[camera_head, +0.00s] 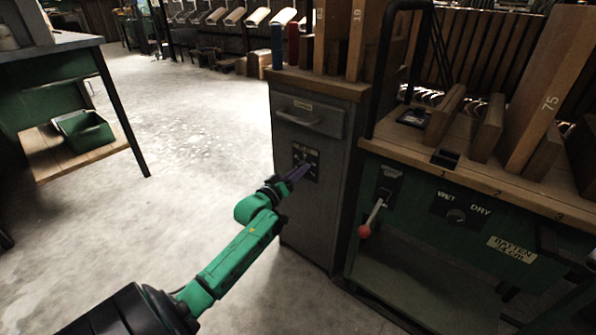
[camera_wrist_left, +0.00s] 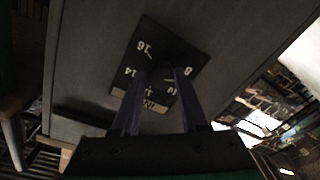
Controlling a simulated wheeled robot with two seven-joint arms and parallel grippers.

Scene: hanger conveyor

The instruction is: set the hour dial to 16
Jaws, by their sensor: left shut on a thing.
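The hour dial is a dark square plate (camera_head: 306,158) on the front of a grey cabinet. In the left wrist view the plate (camera_wrist_left: 150,45) looks turned, with 16, 14, 10 and 8 readable and the lower label partly covered. My left gripper (camera_head: 303,172) reaches the plate from the front. In the left wrist view its two fingers (camera_wrist_left: 166,72) are shut on the dark knob at the plate's middle. The knob is mostly lost in shadow between the fingertips, and I cannot tell which hour it points to. My right gripper is not in view.
The grey cabinet (camera_head: 283,215) has a handle (camera_head: 305,108) above the dial. To its right, a green workbench (camera_head: 480,230) carries a red-knobbed lever (camera_head: 365,230) and a WET/DRY switch (camera_head: 456,215). A table with a green bin (camera_head: 83,133) stands at left. The floor between is clear.

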